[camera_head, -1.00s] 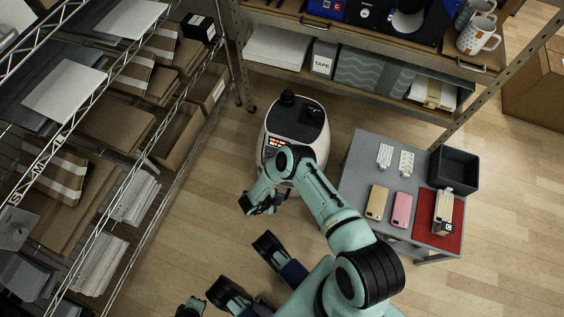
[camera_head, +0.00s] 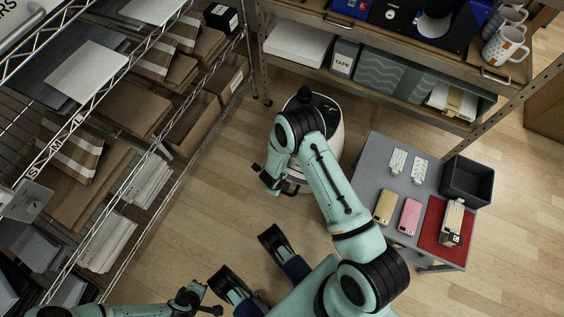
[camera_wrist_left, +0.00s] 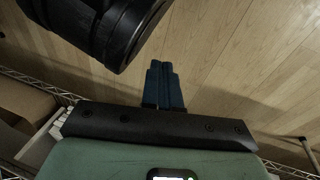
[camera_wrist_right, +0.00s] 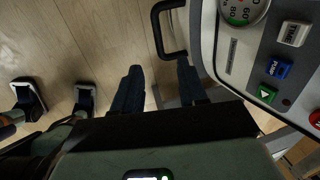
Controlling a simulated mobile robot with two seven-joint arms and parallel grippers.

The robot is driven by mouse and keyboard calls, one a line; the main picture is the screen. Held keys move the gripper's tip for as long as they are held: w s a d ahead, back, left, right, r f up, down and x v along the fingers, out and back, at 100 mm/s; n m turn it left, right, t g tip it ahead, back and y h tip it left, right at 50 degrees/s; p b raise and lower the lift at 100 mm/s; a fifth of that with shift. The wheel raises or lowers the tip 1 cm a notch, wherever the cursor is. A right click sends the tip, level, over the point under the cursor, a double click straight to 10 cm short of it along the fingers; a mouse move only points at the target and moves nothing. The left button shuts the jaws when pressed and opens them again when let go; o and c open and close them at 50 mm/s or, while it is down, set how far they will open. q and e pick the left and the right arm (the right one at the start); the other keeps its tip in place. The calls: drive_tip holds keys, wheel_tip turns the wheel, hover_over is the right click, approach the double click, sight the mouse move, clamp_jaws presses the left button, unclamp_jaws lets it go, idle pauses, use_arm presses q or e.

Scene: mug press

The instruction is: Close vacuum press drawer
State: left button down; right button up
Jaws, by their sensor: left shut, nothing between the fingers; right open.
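The vacuum press (camera_head: 328,108) is a rounded white and black machine on the floor below the shelf, partly hidden behind my right arm. The right wrist view shows its panel (camera_wrist_right: 268,68) with a gauge and buttons, and a black loop handle (camera_wrist_right: 158,38) beside its body. How far the drawer stands out cannot be told. My right gripper (camera_head: 272,184) is open by the press's near left side; its fingertips (camera_wrist_right: 160,68) are close to the handle's near end, contact unclear. My left gripper (camera_head: 208,302) is shut and empty low at the left; its fingers (camera_wrist_left: 162,68) touch each other.
A grey table (camera_head: 372,165) with phone cases, a red mat (camera_head: 432,223) and a dark bin (camera_head: 468,178) stands right of the press. A wire rack (camera_head: 165,150) with boxes is at the left. A shelf (camera_head: 390,90) stands behind the press. Floor between rack and press is clear.

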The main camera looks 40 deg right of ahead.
drive_tip(key=b, duration=0.5)
approach(283, 192)
drive_tip(key=x, duration=0.6)
drive_tip(key=shift+w+d+f, duration=0.1)
drive_tip(key=shift+w+f, duration=0.05)
drive_tip(key=shift+f, duration=0.2)
use_arm(q)
drive_tip(key=s+a+f+g, duration=0.1)
drive_tip(key=s+f+g, duration=0.2)
drive_tip(key=s+f, duration=0.3)
drive_tip(key=shift+s+a+f+n+g, duration=0.2)
drive_tip(key=shift+s+n+g, duration=0.15)
drive_tip(key=shift+s, duration=1.55)
use_arm(e)
drive_tip(key=shift+d+f, duration=0.15)
drive_tip(key=shift+f, duration=0.55)
drive_tip(key=shift+c, duration=0.2)
use_arm(q)
drive_tip(key=shift+w, duration=0.1)
use_arm(e)
clamp_jaws()
